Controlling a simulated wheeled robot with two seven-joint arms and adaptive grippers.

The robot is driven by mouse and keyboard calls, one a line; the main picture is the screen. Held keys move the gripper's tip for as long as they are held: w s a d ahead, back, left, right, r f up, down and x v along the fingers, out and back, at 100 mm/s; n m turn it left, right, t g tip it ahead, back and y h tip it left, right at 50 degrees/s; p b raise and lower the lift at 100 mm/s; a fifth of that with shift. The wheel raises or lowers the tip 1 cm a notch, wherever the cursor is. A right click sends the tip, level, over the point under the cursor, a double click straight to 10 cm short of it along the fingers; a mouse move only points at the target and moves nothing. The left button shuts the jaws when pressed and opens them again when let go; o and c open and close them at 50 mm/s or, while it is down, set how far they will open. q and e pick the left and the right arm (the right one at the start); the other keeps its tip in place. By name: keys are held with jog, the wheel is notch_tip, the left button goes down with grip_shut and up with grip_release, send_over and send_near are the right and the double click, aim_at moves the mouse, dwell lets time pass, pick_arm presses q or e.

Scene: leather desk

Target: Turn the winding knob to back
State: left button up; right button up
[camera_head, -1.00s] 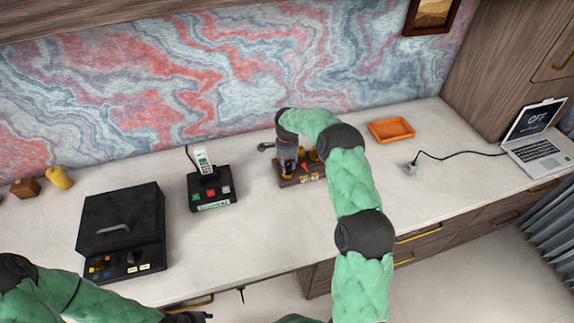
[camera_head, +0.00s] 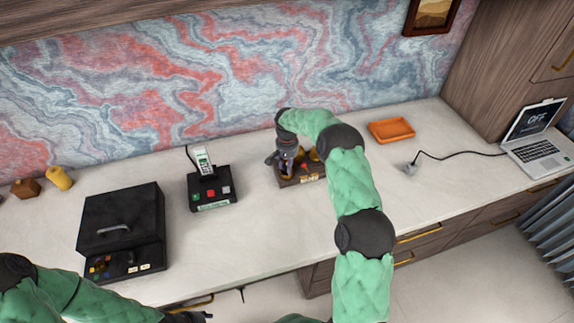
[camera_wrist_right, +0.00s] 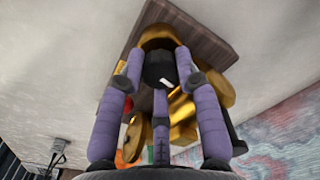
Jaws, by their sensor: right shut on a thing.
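A device with a brown wooden base (camera_head: 312,181) and brass parts stands on the counter, mostly hidden behind my right arm in the head view. In the right wrist view its base (camera_wrist_right: 205,38) and a brass ring (camera_wrist_right: 155,38) show. A black knob (camera_wrist_right: 158,66) with a small white mark lies between the purple-padded fingers. My right gripper (camera_head: 291,164) is shut on this knob from above; the fingers also show in the wrist view (camera_wrist_right: 158,78). My left gripper (camera_head: 190,317) is only partly in view at the bottom edge, and its jaws are unclear.
A black box with a handle (camera_head: 118,215) and a phone on a black button dock (camera_head: 212,190) stand to the left. An orange tray (camera_head: 391,129), a plug with cable (camera_head: 411,167) and a laptop (camera_head: 540,140) are to the right. The counter front is clear.

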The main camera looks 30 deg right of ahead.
jog(key=n, duration=0.4)
jog(key=shift+n, duration=0.3)
jog(key=n, duration=1)
jog(key=shift+p, duration=0.35)
jog(key=n, duration=0.4)
jog(key=shift+n, duration=0.3)
jog(key=n, duration=0.4)
jog(key=n+p, duration=0.1)
jog(key=n, duration=0.4)
jog(key=shift+n, duration=0.4)
jog(key=n, duration=0.4)
jog(key=shift+n, duration=2.6)
jog(key=shift+w, duration=0.1)
